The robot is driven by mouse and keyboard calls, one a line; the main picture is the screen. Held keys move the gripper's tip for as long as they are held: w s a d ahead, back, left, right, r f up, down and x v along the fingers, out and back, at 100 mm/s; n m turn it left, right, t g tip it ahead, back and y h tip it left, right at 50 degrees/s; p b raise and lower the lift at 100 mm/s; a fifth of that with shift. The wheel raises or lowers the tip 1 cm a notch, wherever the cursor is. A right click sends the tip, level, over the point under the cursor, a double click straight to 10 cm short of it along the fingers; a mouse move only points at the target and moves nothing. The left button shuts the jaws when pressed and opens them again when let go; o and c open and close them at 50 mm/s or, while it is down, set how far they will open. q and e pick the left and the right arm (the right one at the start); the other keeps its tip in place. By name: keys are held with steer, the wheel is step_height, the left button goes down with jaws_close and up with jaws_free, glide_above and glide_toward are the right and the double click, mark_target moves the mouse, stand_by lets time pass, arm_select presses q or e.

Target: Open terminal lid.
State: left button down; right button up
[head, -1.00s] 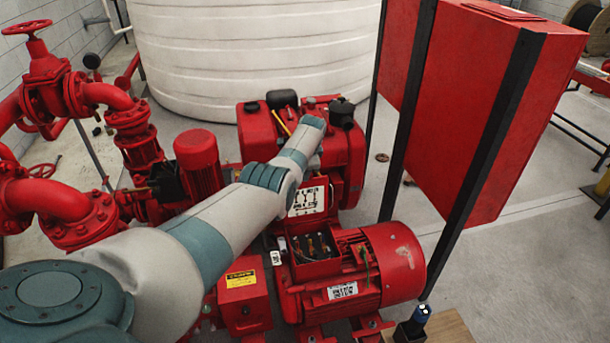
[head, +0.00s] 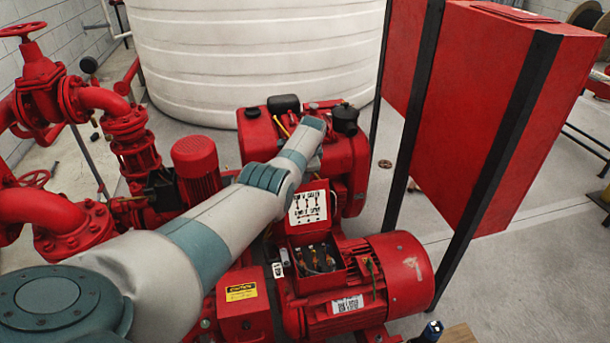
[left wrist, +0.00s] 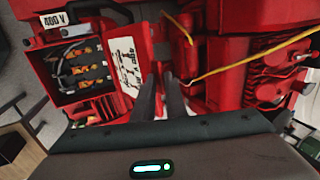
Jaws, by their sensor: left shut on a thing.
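The terminal lid (head: 308,209) is a red plate with a white diagram label inside. It stands raised at the back of the terminal box (head: 342,276) on the red motor (head: 394,271). The box is uncovered, showing its wired terminals. In the left wrist view the lid (left wrist: 121,66) is beside the open box (left wrist: 78,68). My left gripper (left wrist: 160,85) is shut on the lid at the edge of its label; the exact contact is partly hidden. In the head view my left arm reaches over from the left, its wrist behind the lid. My right gripper is not in view.
Red pipes and valves (head: 72,105) crowd the left. A red engine block (head: 345,158) stands behind the lid. A red cabinet (head: 497,110) on black posts rises at right. A white tank (head: 258,55) fills the back.

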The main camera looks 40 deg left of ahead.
arm_select(q)
steer(key=shift+w+a+r, duration=0.25)
steer(key=shift+a+r, duration=0.15)
steer(key=c, duration=2)
jaws_free()
steer(key=shift+o, duration=0.4)
steer(key=shift+a+f, duration=0.1)
steer(key=shift+f, duration=0.1)
steer(key=shift+d+f, duration=0.2)
steer(key=shift+f, duration=0.05)
steer(key=shift+r, duration=0.15)
steer(key=shift+r+p, duration=0.2)
steer(key=shift+p, duration=0.1)
steer(key=shift+p+v, duration=0.6)
steer(key=shift+v, duration=0.6)
steer(key=b+v, duration=0.2)
steer(key=v, duration=1.2)
steer(key=shift+s+d, duration=0.2)
